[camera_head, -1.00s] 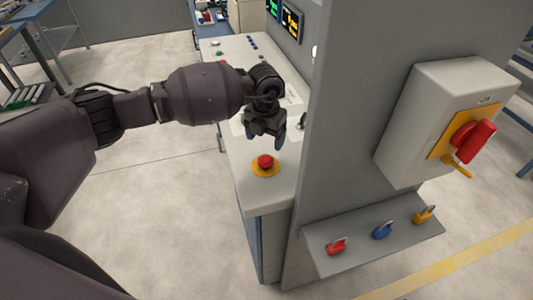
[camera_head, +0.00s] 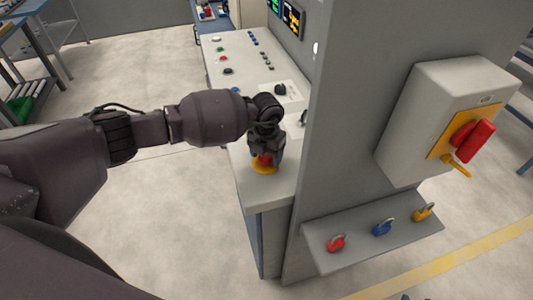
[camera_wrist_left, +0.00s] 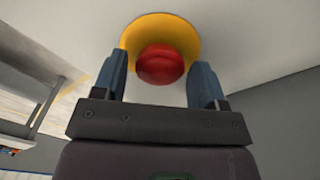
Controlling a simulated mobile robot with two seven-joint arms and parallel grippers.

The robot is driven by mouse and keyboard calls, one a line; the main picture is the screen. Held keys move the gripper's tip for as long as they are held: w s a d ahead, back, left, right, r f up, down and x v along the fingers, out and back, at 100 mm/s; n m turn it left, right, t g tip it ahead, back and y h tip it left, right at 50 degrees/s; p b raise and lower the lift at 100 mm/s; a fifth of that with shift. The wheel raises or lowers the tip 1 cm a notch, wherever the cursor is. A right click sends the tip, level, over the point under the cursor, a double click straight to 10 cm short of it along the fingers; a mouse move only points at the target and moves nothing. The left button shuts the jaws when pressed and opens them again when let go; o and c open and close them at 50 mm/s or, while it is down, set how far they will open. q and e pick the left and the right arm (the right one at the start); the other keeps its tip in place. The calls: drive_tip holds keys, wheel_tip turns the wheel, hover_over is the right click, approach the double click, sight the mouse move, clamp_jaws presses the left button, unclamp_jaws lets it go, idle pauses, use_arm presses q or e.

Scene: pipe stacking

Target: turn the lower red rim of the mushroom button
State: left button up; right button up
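The red mushroom button (camera_wrist_left: 160,65) sits on a round yellow plate (camera_wrist_left: 185,32) in the left wrist view. In the head view the yellow plate (camera_head: 264,170) lies near the front end of the grey console top, and the button is mostly hidden by my gripper. My left gripper (camera_head: 265,158) points down over the button. In the left wrist view its two blue-grey fingers (camera_wrist_left: 160,80) are apart, one on each side of the red cap. I cannot tell whether they touch it. The lower rim is not clearly distinguishable. My right gripper is not in view.
A grey cabinet wall (camera_head: 345,120) stands close to the right of the button. It carries a switch box with a red handle (camera_head: 475,140) and a shelf (camera_head: 355,245) with red, blue and yellow padlocks. More console buttons (camera_head: 225,71) lie farther back.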

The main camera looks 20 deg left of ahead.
use_arm(q)
drive_tip(key=c, duration=0.7)
drive_tip(key=shift+o, duration=0.2)
drive_tip(key=shift+f+m+b, duration=0.15)
drive_tip(key=shift+m+b, duration=1.15)
drive_tip(key=m+b, duration=0.1)
drive_tip(key=m, duration=0.1)
drive_tip(key=shift+m+b, duration=0.3)
drive_tip(key=shift+b, duration=0.1)
drive_tip(key=shift+m+b, duration=0.3)
drive_tip(key=shift+m, duration=0.3)
drive_tip(key=o, duration=0.9)
drive_tip(key=shift+r, duration=0.65)
wheel_tip(320, 180, up, 8)
drive_tip(key=shift+r, duration=0.9)
